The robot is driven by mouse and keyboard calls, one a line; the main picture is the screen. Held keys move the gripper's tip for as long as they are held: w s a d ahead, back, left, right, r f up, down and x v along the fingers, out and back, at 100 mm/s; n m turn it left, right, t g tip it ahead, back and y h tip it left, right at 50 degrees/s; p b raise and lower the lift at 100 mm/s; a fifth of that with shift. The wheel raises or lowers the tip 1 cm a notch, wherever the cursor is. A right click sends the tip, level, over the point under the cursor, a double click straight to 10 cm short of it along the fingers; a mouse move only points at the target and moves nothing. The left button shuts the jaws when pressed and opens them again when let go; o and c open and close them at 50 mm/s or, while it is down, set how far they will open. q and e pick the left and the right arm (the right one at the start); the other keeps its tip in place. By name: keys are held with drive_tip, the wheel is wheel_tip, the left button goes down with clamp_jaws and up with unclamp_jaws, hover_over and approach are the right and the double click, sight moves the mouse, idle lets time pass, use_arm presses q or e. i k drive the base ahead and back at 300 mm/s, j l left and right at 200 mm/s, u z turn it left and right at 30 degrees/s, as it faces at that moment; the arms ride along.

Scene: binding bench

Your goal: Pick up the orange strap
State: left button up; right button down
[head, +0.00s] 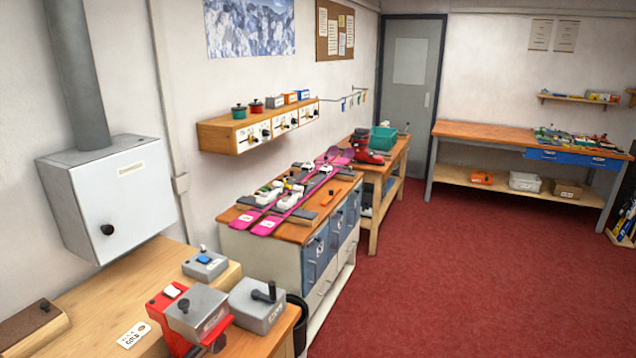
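I cannot make out an orange strap for certain. A few small orange and yellow bits lie around the pink skis (265,226) on the wooden-topped cabinet bench (290,233), also too small to identify. Neither of my grippers is in view.
In front stands a wooden bench (95,293) with a red and grey machine (190,318). A wall shelf (222,137) holds pots and boxes. An orange bin (481,178) sits under the far bench (480,133). The red carpet (450,270) is clear.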

sight(332, 193)
drive_tip(key=i+l+z, duration=0.1)
drive_tip(key=z, duration=0.65)
drive_tip(key=i, duration=4.95)
drive_tip(key=i+u, duration=0.35)
drive_tip(key=i, duration=0.2)
drive_tip(key=i+l+u, duration=0.4)
drive_tip(key=i, duration=0.15)
drive_tip(key=j+u, duration=0.1)
drive_tip(key=u, duration=1.7)
